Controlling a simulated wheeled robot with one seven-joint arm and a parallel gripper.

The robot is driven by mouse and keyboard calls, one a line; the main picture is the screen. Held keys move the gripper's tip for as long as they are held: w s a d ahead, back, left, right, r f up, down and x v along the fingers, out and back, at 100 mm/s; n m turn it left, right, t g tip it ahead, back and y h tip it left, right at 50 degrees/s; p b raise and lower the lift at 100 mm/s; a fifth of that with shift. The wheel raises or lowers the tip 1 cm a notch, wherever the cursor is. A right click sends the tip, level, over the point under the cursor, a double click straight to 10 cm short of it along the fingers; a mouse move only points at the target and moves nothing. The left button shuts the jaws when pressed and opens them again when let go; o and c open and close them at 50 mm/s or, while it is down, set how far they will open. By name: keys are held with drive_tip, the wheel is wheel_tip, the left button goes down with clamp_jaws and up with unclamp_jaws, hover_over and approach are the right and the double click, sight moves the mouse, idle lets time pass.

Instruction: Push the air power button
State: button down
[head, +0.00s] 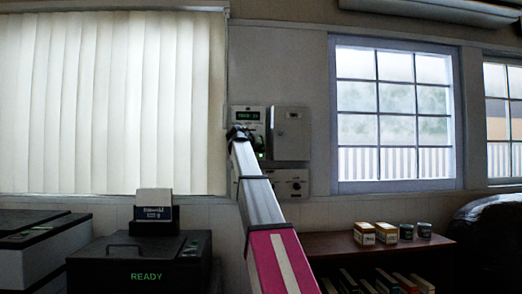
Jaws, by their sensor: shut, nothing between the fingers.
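A wall control panel (291,188) hangs between the blinds and the window. It has a small green display (248,115) at its upper left, a grey box (291,134) at its upper right and a lower unit with knobs. A small green light (261,154) glows just right of my arm. My gripper (238,132) is the dark end of my arm, small and shut, in front of the panel's left side below the display. My arm hides part of the panel. I cannot make out the air power button, or whether my gripper touches the panel.
A black machine (140,262) reading "READY" stands at the lower left, with a small labelled block on top. A dark wooden shelf (335,245) with small boxes and cans is at the lower right. Vertical blinds (110,100) and a window (395,115) flank the panel.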

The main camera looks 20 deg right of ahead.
drive_tip(key=s, duration=0.2)
drive_tip(key=s+a, duration=0.1)
drive_tip(key=s, duration=0.2)
idle(0.5)
drive_tip(key=s+a+f+n+g+y, duration=0.1)
drive_tip(key=a+f+y, duration=0.1)
drive_tip(key=f, duration=1.3)
drive_tip(key=s+a+f+n+g+y, duration=0.1)
drive_tip(key=a+f+n+y, duration=0.1)
drive_tip(key=f, duration=1.2)
drive_tip(key=s+a+f+n+g+y, duration=0.1)
drive_tip(key=a+f+y, duration=0.1)
drive_tip(key=f, duration=1.3)
drive_tip(key=s+a+f+g+y, duration=0.2)
drive_tip(key=s+a+f+y, duration=0.1)
drive_tip(key=s+f, duration=1)
drive_tip(key=s+a+f+n+g+y, duration=0.1)
drive_tip(key=s+a+f, duration=0.5)
drive_tip(key=s+f, duration=0.7)
wheel_tip(320, 180, down, 7)
drive_tip(key=shift+f+g+y, duration=0.1)
drive_tip(key=shift+g+y, duration=0.8)
drive_tip(key=shift+g, duration=0.2)
